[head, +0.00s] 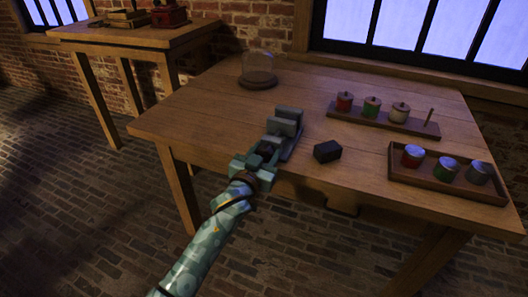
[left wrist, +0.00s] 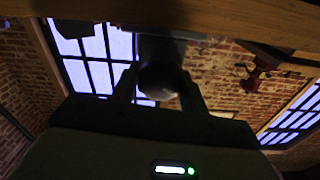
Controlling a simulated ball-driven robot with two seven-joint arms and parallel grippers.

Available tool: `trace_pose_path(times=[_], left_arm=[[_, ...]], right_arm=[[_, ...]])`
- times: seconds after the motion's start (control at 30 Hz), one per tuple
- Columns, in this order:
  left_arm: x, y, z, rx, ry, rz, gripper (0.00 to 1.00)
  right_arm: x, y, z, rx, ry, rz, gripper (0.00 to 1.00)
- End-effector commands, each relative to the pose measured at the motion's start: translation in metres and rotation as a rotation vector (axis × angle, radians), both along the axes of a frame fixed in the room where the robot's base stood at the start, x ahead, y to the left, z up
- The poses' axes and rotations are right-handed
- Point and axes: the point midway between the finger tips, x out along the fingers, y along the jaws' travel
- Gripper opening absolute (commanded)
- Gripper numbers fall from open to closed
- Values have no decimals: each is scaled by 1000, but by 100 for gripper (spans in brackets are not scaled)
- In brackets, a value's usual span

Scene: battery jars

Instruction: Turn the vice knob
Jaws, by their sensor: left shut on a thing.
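The grey vice (head: 288,124) stands at the front edge of the wooden table. My left gripper (head: 262,158) reaches it from the front, over the table edge. In the left wrist view the two fingers of the left gripper (left wrist: 160,92) stand on either side of the dark round vice knob (left wrist: 161,78) and are shut on it. In the head view the knob is mostly hidden by the gripper, and its turn angle cannot be told. My right gripper is in neither view.
A dark block (head: 327,151) lies right of the vice. A rack (head: 385,123) with three jars and a peg stands behind it, and a tray (head: 450,187) with three jars is at the right. A glass dome (head: 258,68) stands at the back. The table's left part is clear.

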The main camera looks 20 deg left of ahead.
Motion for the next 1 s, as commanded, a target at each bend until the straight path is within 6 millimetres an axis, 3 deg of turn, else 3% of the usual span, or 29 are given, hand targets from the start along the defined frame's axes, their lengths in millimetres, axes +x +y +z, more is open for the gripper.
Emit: trace_pose_path(times=[0.1, 0.13, 0.2, 0.57, 0.67, 0.9, 1.0], left_arm=[[0, 0, -1, -2, 0, -1, 21], [0, 0, -1, -2, 0, -1, 52], [0, 0, -1, -2, 0, -1, 66], [-7, 0, 1, -3, -1, -1, 66], [-23, 0, 4, -4, -2, 0, 66], [-88, 3, 6, -4, -3, 1, 66], [-114, 4, 5, -4, -1, 1, 66]], right_arm=[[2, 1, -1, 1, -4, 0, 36], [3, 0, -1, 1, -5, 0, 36], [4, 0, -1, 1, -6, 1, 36], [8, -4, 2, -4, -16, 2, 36], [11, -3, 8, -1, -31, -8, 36], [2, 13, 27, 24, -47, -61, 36], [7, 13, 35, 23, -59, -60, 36]])
